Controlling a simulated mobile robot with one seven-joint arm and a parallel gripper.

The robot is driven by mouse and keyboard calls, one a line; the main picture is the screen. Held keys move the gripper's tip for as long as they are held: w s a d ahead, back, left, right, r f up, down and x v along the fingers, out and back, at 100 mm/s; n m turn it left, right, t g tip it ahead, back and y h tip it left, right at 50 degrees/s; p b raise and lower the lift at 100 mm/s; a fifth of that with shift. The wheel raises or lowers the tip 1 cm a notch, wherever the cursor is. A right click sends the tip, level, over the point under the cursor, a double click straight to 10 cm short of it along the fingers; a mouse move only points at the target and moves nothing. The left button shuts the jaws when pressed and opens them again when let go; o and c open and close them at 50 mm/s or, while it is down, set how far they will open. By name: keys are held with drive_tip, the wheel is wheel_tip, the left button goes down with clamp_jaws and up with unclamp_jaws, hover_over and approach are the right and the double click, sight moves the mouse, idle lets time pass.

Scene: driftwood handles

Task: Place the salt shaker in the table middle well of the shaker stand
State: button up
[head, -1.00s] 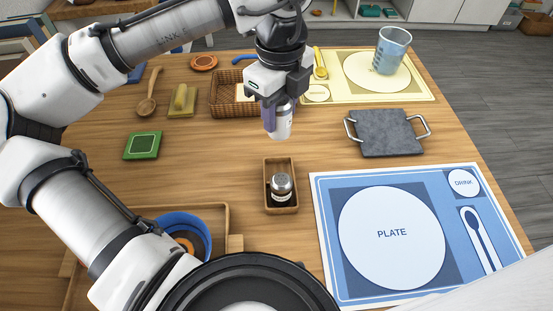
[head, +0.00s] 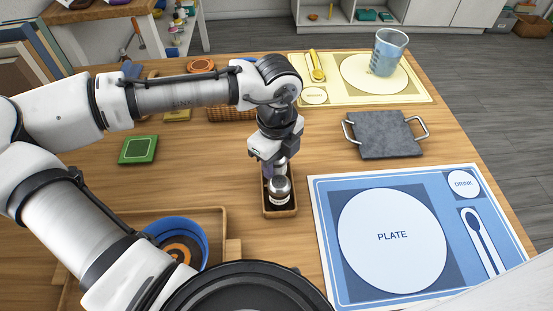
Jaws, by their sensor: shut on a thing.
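The shaker stand (head: 281,213) is a small wooden tray on the table, left of the blue placemat. A shaker with a silver cap (head: 279,188) stands upright in its near well. My gripper (head: 271,166) is shut on the salt shaker (head: 281,163), over the far part of the stand. The salt shaker is close behind the standing shaker. My fingers and the standing shaker hide most of it, so I cannot tell whether its base touches the well floor.
The blue placemat (head: 465,275) lies right of the stand. A grey slab with metal handles (head: 385,135) is at the back right. A blue bowl (head: 178,226) sits in a wooden tray at the lower left. A green coaster (head: 138,149) lies left of my gripper.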

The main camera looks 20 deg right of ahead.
drive_tip(key=o, duration=1)
drive_tip(key=shift+f, duration=0.1)
drive_tip(key=shift+o, duration=0.2)
wheel_tip(320, 180, up, 12)
drive_tip(key=shift+r+p, duration=0.15)
drive_tip(key=shift+p, duration=0.2)
